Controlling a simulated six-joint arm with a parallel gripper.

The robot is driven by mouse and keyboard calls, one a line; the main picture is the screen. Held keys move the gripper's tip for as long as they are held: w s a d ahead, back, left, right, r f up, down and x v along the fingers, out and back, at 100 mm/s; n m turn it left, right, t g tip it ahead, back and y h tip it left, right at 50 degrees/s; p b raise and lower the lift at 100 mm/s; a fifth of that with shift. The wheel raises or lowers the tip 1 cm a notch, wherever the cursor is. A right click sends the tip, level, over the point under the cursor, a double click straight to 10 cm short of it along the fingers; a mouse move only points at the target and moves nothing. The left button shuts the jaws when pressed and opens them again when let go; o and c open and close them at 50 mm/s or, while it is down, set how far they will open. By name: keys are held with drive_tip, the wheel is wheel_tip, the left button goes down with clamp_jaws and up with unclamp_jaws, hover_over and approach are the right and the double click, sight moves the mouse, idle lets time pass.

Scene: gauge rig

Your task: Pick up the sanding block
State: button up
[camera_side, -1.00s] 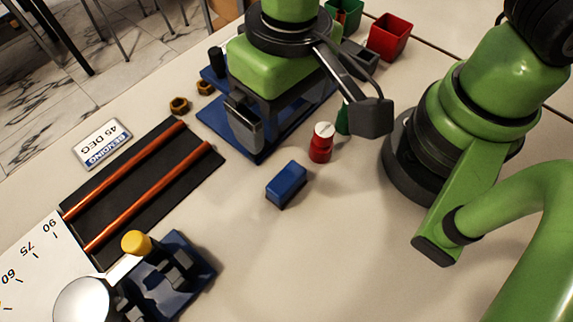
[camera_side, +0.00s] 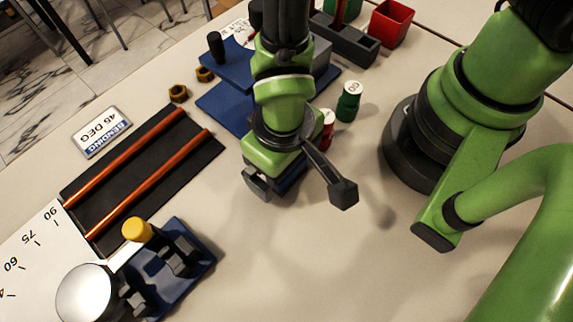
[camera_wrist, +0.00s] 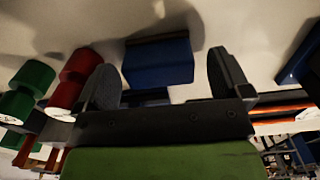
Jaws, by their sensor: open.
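The sanding block looks to be the small blue block (camera_wrist: 158,62), which lies on the table. In the wrist view it sits between my two open fingers, with a gap on each side. In the side view my gripper (camera_side: 270,183) points down over it and hides most of it. Only a blue sliver of the block (camera_side: 293,178) shows behind the fingers. My gripper also shows in the wrist view (camera_wrist: 165,75), open and empty. I cannot tell exactly how far down the fingers reach around the block.
A red bottle (camera_side: 327,128) and a green bottle (camera_side: 348,101) stand close behind my gripper. A black mat with copper rods (camera_side: 105,160) lies left. A blue bending tool (camera_side: 190,262) stands front left. A red bin (camera_side: 390,24) is at the back. The front middle table is clear.

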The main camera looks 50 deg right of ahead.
drive_tip(key=shift+f, duration=0.55)
drive_tip(key=c, duration=1)
drive_tip(key=shift+r, duration=0.1)
